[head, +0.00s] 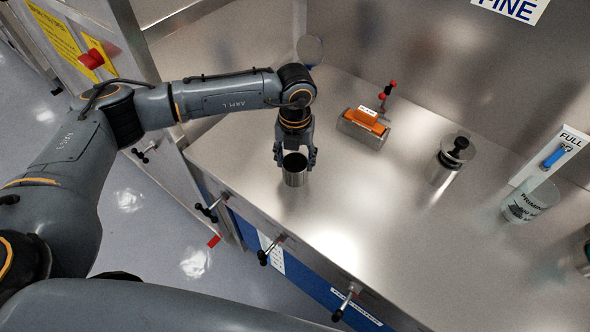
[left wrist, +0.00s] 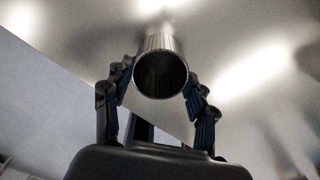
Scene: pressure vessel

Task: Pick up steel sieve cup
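The steel sieve cup (head: 295,179) is a small, open-topped metal cylinder standing upright near the left end of the steel worktop. In the left wrist view the cup (left wrist: 160,45) shows its dark round mouth towards the camera, with a meshed or ribbed inner wall. My left gripper (head: 295,160) points down over the cup, one finger on each side of its upper part. The fingers look spread, with narrow gaps to the wall; light contact cannot be ruled out. My right gripper is in neither view.
An orange block in a grey holder (head: 364,128) stands behind and right of the cup. A metal canister with a black knob (head: 450,160) and a clear labelled beaker (head: 522,206) stand farther right. T-handled clamps (head: 271,250) line the front edge. The middle worktop is clear.

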